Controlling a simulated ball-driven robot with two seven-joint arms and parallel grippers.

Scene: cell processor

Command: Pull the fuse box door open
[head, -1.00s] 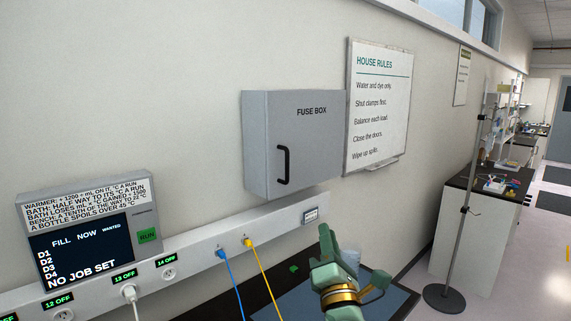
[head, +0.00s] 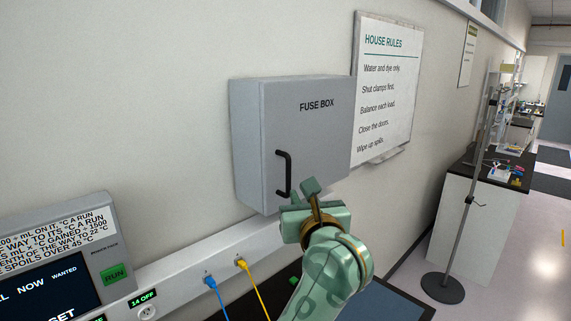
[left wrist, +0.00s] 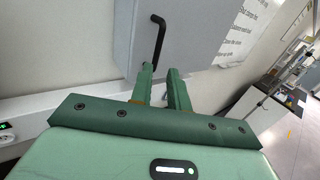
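The fuse box (head: 312,135) is a grey wall cabinet, and its labelled door is shut. A black vertical bar handle (head: 285,172) is on the left side of the door. My left gripper (head: 299,189) is just below and in front of the handle's lower end. In the left wrist view the fingers (left wrist: 162,74) stand apart with a gap and nothing held between them. There the handle (left wrist: 158,40) rises beyond the fingertips, closest to the left finger. Whether a finger touches it I cannot tell. My right gripper is not in view.
A white socket rail (head: 180,280) with blue and yellow cables runs along the wall below the box. A display unit (head: 50,260) is at lower left. A house rules board (head: 388,90) hangs right of the box. A stand (head: 445,285) is on the floor at right.

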